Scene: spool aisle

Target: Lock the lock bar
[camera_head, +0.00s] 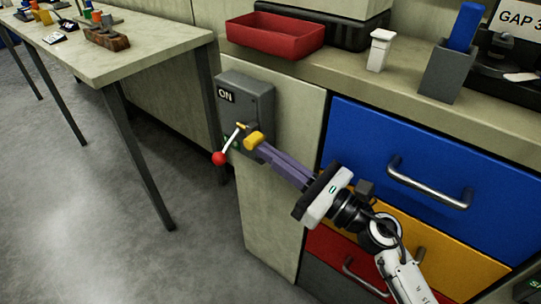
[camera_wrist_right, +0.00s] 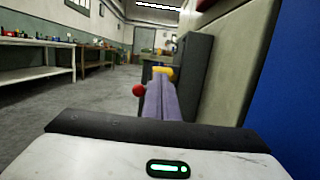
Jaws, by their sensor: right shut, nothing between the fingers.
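A grey switch box (camera_head: 247,100) marked ON is fixed to the beige cabinet front. A lever with a red ball (camera_head: 219,158) sticks out of it, pointing down and left. A yellow piece (camera_head: 253,140), possibly the lock bar, sits beside the lever. My right gripper (camera_head: 264,151) is shut and empty, its purple fingertips at or very near the yellow piece; contact is unclear. In the right wrist view, the yellow piece (camera_wrist_right: 162,71) shows just beyond the fingertips (camera_wrist_right: 160,84), with the red ball (camera_wrist_right: 139,90) to their left. My left gripper is not in view.
Blue (camera_head: 405,155), yellow and red drawers with metal handles lie right of the box, partly behind my right arm. A red tray (camera_head: 275,35), a white piece (camera_head: 379,50) and a grey holder (camera_head: 450,72) stand on the counter. A workbench (camera_head: 125,50) is at left; the floor between is clear.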

